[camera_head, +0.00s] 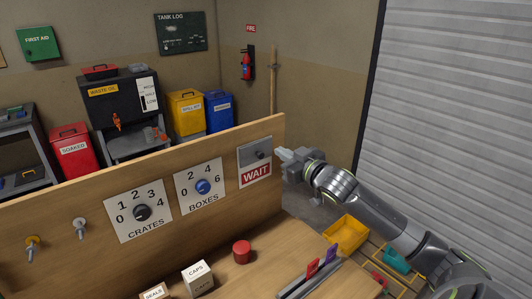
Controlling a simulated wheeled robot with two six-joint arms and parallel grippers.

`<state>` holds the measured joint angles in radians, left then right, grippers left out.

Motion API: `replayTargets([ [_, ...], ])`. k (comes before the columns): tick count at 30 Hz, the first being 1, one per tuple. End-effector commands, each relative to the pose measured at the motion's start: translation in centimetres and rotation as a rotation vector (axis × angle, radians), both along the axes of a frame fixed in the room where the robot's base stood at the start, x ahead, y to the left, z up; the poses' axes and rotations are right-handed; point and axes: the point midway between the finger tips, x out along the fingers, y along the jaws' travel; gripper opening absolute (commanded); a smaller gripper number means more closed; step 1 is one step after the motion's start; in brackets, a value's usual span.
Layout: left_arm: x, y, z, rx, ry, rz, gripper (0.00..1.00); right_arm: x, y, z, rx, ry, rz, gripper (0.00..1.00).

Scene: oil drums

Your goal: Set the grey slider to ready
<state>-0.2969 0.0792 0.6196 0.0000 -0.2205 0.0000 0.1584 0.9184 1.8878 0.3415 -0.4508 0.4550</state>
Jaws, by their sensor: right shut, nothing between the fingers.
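The slider plate (254,150) is at the right end of the upright wooden board. Its dark grey knob (259,154) sits on the plate, above a red sign reading WAIT (256,175). No "ready" wording can be read. My right gripper (281,155) comes in from the right and is shut and empty, with its fingertips just right of the plate, close to the knob. I cannot tell whether they touch it. My left gripper is not in view.
On the board are a CRATES dial (142,212), a BOXES dial (203,187) and two pegs. A CAPS box (197,278), a red cylinder (241,252) and a rack with red and purple tabs (310,279) are on the bench. A yellow bin (345,233) is at right.

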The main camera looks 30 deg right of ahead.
Motion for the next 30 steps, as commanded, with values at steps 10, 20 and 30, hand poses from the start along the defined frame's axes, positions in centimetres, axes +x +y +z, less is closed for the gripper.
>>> replayTargets([
  [10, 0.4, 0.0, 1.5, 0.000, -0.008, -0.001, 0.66, 5.5, 0.3, 0.1, 0.007, -0.001, 0.000, 0.00],
  [20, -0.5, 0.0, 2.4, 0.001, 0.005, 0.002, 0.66, 8.5, 0.1, -2.6, 0.004, 0.004, -0.001, 0.00],
  [30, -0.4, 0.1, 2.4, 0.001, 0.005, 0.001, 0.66, 8.8, -0.2, -4.1, -0.001, 0.000, 0.001, 0.00],
])
